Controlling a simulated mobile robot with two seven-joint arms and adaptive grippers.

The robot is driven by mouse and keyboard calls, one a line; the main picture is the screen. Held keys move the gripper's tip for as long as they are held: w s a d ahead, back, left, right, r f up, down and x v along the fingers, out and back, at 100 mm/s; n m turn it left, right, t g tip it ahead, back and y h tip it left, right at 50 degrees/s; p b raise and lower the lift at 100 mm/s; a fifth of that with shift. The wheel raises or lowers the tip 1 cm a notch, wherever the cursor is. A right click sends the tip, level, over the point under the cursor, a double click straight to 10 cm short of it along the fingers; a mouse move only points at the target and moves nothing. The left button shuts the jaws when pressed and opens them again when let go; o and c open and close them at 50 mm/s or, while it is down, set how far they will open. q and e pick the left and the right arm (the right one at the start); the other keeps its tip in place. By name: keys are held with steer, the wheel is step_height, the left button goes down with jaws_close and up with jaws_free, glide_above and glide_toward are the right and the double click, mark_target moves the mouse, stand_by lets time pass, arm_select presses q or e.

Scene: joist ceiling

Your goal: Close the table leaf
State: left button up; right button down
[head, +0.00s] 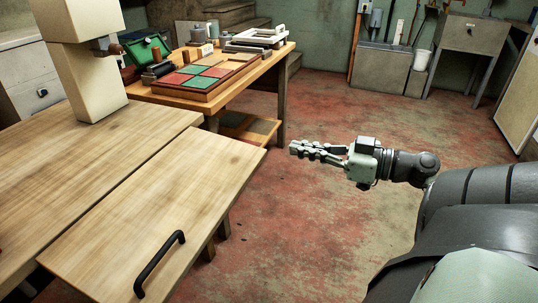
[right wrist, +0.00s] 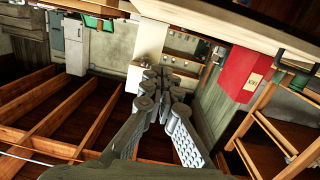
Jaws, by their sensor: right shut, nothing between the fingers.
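The table leaf (head: 165,205) is a light wooden panel beside the wooden tabletop (head: 60,170), with a dark seam between them. The leaf lies roughly flat, out to the side of the tabletop; I cannot tell whether it is level with it. A black bar handle (head: 160,262) is fixed on the leaf near its front edge. My right gripper (head: 295,149) is over the open floor to the right of the leaf's far corner, apart from it. Its fingers are together and empty; they also show in the right wrist view (right wrist: 160,85). My left gripper is out of view.
A beige block-like object (head: 85,65) stands on the tabletop's far side. A second wooden table (head: 222,95) behind holds a red and green board (head: 200,80) and other items. The red-brown floor (head: 330,230) right of the leaf is clear. A grey cabinet (head: 470,35) stands at the back right.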

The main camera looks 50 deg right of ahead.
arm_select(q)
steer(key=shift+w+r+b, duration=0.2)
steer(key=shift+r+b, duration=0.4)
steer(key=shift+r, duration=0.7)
arm_select(e)
steer(key=w+a+f+g, duration=0.1)
steer(key=w+a+f, duration=0.3)
steer(key=w+f, duration=0.2)
steer(key=shift+w+f, duration=0.25)
steer(key=shift+w, duration=0.8)
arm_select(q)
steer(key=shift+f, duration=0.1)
arm_select(e)
steer(key=shift+f, duration=0.1)
